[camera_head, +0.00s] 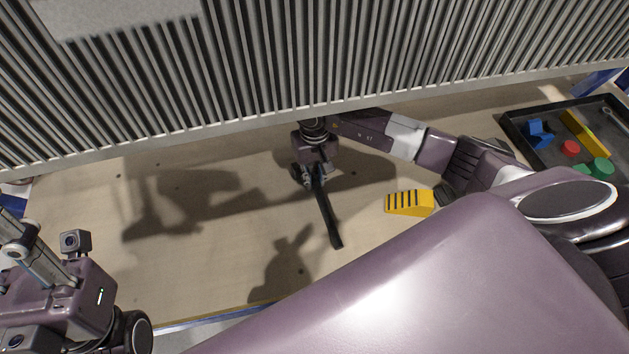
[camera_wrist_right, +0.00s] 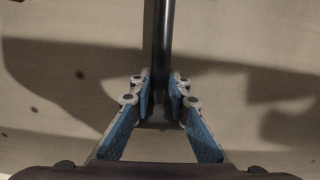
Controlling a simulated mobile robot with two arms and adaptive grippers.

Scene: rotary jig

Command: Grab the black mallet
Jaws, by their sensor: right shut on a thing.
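The black mallet shows as a long dark bar (camera_head: 328,217) in the middle of the head view, slanting down and slightly right from my right gripper (camera_head: 312,180). In the right wrist view its dark shaft (camera_wrist_right: 158,45) runs from the top edge down between the blue finger pads of my right gripper (camera_wrist_right: 160,98). The pads are shut on it from both sides. The mallet's head cannot be made out clearly. Part of my left arm's end (camera_head: 60,290) shows at the lower left; its fingers are not clear.
A yellow slotted block (camera_head: 409,203) lies on the beige table (camera_head: 200,255), right of the mallet. A black tray (camera_head: 512,127) with blue, red, green and yellow pieces is at the right. A grey ribbed panel (camera_head: 280,60) spans the top. Table left of the mallet is clear.

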